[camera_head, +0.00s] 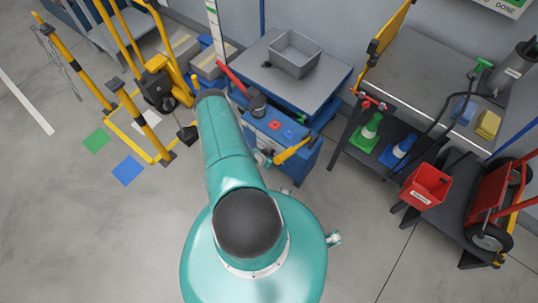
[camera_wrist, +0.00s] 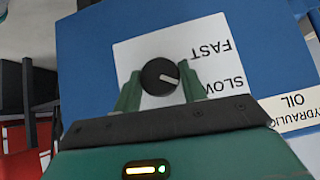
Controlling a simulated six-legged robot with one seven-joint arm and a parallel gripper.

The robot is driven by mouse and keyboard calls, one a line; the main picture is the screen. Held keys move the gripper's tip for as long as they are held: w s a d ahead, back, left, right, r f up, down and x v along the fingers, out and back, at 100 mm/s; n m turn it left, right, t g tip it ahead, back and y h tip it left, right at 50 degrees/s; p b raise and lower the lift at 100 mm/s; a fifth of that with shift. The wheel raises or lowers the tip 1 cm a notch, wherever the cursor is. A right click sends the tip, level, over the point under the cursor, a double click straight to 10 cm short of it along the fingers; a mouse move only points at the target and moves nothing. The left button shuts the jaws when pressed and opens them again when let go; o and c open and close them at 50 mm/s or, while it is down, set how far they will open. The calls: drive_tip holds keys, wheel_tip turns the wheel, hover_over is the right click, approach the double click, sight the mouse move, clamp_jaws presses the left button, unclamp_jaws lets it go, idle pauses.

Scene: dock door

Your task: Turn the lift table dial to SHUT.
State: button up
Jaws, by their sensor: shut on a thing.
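The black round dial (camera_wrist: 158,71) sits on a white label plate (camera_wrist: 205,40) on the blue side of the lift table. Its white pointer line points right and slightly down in the wrist view, toward the SLOW word. FAST and SLOW read upside down there; no SHUT word shows, and the plate's lower part is hidden. My gripper (camera_wrist: 160,92) is shut on the dial, one green finger on each side. In the head view the lift table (camera_head: 337,77) has a grey top and blue body; the dial cannot be made out there.
A grey bin (camera_head: 294,54) stands on the lift table. A yellow handle (camera_head: 293,150) sticks out near its lower side. A HYDRAULIC OIL label (camera_wrist: 297,110) is right of the dial. Floor at left front is clear.

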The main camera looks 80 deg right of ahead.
drive_tip(key=m+t+h, duration=0.1)
drive_tip(key=t, duration=0.1)
drive_tip(key=m+t+h, duration=0.3)
drive_tip(key=m+t, duration=0.1)
drive_tip(key=t, duration=0.1)
drive_tip(key=shift+s+a+f+h, duration=0.2)
drive_tip(key=shift+s+f+h, duration=0.1)
drive_tip(key=shift+h, duration=0.1)
idle(0.3)
idle(0.4)
drive_tip(key=o, duration=1)
drive_tip(key=shift+c, duration=0.2)
drive_tip(key=shift+r, duration=0.1)
